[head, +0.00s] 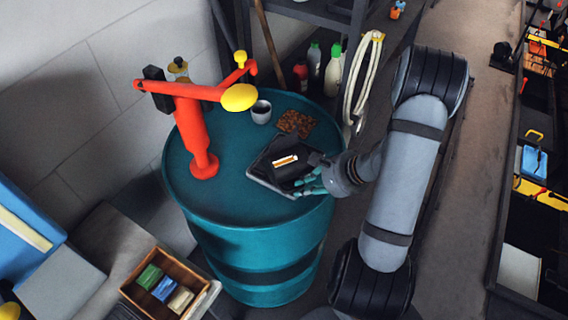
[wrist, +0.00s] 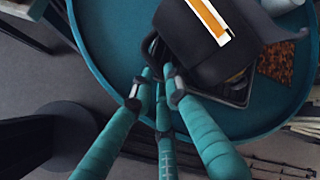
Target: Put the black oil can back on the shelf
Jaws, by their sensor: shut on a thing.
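The black oil can (head: 287,166) with an orange-and-white label is at a dark tray (head: 262,184) on top of the teal drum (head: 205,213). My gripper (head: 309,181) reaches in from the right and is shut on the can at its near side. In the wrist view, the teal fingers (wrist: 157,88) close around the can's thin dark handle, and the can's body (wrist: 200,35) is just beyond them. I cannot tell whether the can touches the tray or is slightly raised. A dark grey shelf (head: 305,12) stands behind the drum; its upper surface is mostly out of view.
A red hand pump (head: 190,125) with yellow parts stands on the drum's left. A grey cup (head: 261,112) and a brown patch (head: 295,123) are behind the can. Bottles (head: 333,70) and a coiled hose (head: 362,85) are near the shelf. A wooden box (head: 170,285) sits at lower left.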

